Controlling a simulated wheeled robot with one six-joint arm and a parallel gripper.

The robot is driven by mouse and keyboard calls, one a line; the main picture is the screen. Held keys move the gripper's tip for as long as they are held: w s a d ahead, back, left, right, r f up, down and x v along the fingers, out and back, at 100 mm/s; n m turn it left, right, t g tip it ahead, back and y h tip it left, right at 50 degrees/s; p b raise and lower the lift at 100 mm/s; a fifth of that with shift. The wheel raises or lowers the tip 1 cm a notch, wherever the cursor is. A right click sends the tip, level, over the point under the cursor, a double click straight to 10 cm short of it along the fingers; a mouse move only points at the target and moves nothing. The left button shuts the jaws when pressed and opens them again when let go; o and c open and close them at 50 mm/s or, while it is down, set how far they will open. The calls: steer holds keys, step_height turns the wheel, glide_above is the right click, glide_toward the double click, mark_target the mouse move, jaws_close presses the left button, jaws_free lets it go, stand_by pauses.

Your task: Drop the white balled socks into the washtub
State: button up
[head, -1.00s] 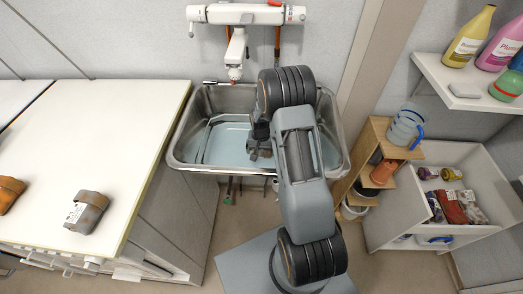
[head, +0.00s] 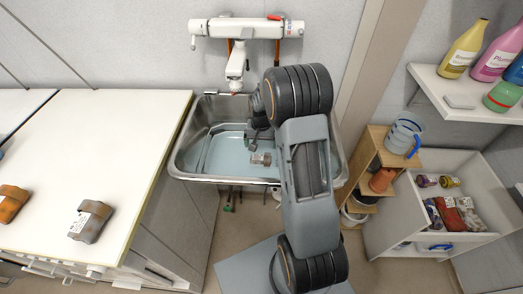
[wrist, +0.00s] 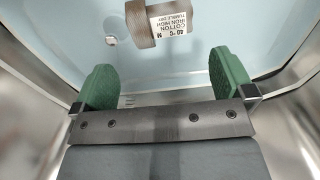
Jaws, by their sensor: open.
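A rolled grey-brown cloth bundle with a white care label (head: 260,158) lies in the pale blue water of the steel washtub (head: 185,168). It also shows in the wrist view (wrist: 140,22), just beyond my fingertips and apart from them. It looks more taupe than white. My gripper (wrist: 165,78) has its two green fingers spread wide with nothing between them. In the head view my gripper (head: 254,136) is over the tub, just behind the bundle. My arm hides the tub's right part.
A white counter (head: 110,140) at left bears a labelled grey-brown bundle (head: 91,222) and an orange-brown one (head: 12,203). A white tap unit (head: 245,29) hangs behind the tub. At right stand a wooden shelf (head: 375,140), a cubby with clothes and a bottle shelf.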

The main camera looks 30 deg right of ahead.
step_height(320, 180, up, 2)
step_height(320, 180, up, 14)
steer(key=n+t, duration=0.3)
steer(key=n, duration=0.3)
glide_above(258, 178)
steer(key=shift+w+r, duration=0.2)
steer(key=shift+w, duration=0.2)
steer(key=shift+s, duration=0.4)
step_height(258, 178, up, 10)
steer(key=p, duration=0.8)
steer(key=shift+a+f+t, duration=0.15)
steer(key=shift+f+t, duration=0.05)
steer(key=shift+t, duration=0.1)
steer(key=shift+s, duration=0.1)
